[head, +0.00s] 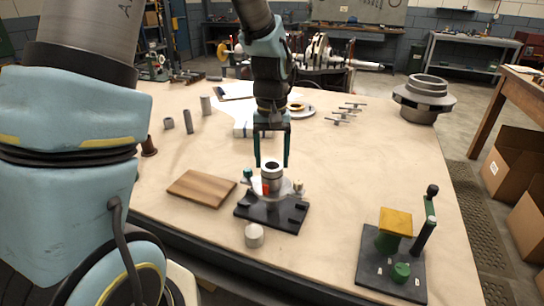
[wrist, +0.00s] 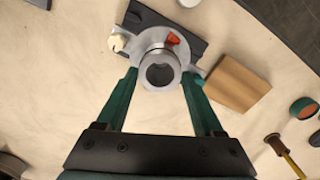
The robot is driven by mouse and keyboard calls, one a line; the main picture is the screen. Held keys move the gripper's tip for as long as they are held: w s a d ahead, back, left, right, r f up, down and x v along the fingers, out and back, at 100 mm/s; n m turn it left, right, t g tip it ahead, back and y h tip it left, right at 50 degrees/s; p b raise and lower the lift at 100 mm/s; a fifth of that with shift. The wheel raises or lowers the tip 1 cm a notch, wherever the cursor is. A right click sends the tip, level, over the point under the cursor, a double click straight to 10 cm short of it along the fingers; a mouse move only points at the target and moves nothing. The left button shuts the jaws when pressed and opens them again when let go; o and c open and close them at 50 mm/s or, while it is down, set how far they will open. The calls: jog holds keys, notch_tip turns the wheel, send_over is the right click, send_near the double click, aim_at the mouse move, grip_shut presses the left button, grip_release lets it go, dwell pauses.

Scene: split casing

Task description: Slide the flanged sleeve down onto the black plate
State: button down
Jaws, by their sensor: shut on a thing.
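The grey metal flanged sleeve (head: 271,174) stands upright over the black plate (head: 257,220) in the middle of the table. In the wrist view the sleeve (wrist: 160,50) shows its round bore and wide flange, with the black plate (wrist: 147,16) beyond. My gripper (head: 272,163) points down from above, one finger on each side of the sleeve's upper part. In the wrist view my gripper (wrist: 160,74) is shut on it. A red part (head: 265,188) and a teal knob (head: 247,174) sit by the flange. Whether the flange touches what is under it is hidden.
A wooden board (head: 202,187) lies left of the plate. A light grey cylinder (head: 254,235) stands in front. A black fixture with a yellow block (head: 395,221) is at the right. Small cylinders (head: 188,121) stand at the back left.

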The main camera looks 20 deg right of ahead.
aim_at(272, 174)
jog(key=shift+f+b, duration=1.55)
jog(key=shift+f, duration=1.1)
dwell(1.1)
grip_release()
dwell(0.3)
jog(key=shift+r+p, duration=2.1)
jog(key=shift+r, duration=0.4)
